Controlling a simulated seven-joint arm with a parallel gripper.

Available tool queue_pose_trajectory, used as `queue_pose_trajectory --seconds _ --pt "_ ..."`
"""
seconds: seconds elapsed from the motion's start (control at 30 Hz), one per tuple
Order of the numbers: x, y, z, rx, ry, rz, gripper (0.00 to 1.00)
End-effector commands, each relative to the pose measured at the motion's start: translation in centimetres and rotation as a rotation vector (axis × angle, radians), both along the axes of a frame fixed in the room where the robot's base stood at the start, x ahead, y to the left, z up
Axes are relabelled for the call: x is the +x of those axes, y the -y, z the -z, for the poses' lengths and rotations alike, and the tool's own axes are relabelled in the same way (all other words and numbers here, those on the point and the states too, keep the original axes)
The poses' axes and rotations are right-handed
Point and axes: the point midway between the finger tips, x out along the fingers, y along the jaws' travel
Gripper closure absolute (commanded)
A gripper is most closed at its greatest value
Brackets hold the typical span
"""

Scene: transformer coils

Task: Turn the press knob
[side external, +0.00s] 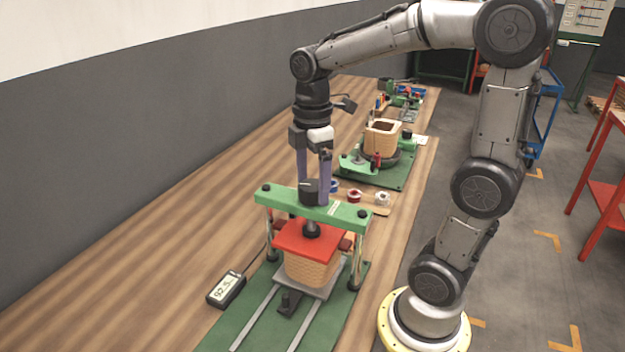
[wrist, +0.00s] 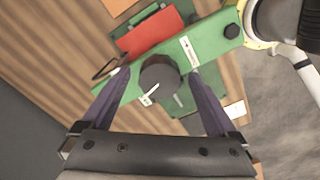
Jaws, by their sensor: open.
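The press stands on a green base, with a green crossbar (side external: 346,213) over a red plate (side external: 300,240) that lies on a wound coil (side external: 309,269). The dark press knob (side external: 309,189) sits on top of the crossbar. In the wrist view the knob (wrist: 160,77) is round and dark with a white pointer mark toward the lower left. My gripper (side external: 312,196) points down over the crossbar, its two fingers on either side of the knob. In the wrist view my gripper (wrist: 160,85) is open, with gaps between the fingers and the knob.
A small meter (side external: 226,289) with a lit display lies on the wooden bench left of the press. Tape rolls (side external: 354,196) lie behind the press. A second green fixture with a coil (side external: 382,139) stands farther back. The bench left of the press is mostly clear.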

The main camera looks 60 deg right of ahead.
Motion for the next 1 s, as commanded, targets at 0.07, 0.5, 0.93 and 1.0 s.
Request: queue_pose_trajectory --seconds 0.07,0.5,0.93,1.0 --pt "0.01 0.01 -0.01 0.000 0.000 0.000 0.06" --pt "0.01 0.00 -0.06 0.000 0.000 0.000 0.85" --pt "0.00 -0.03 -0.11 0.000 0.002 0.176 0.92" --pt "-0.01 -0.03 -0.10 0.000 0.001 0.190 0.92"
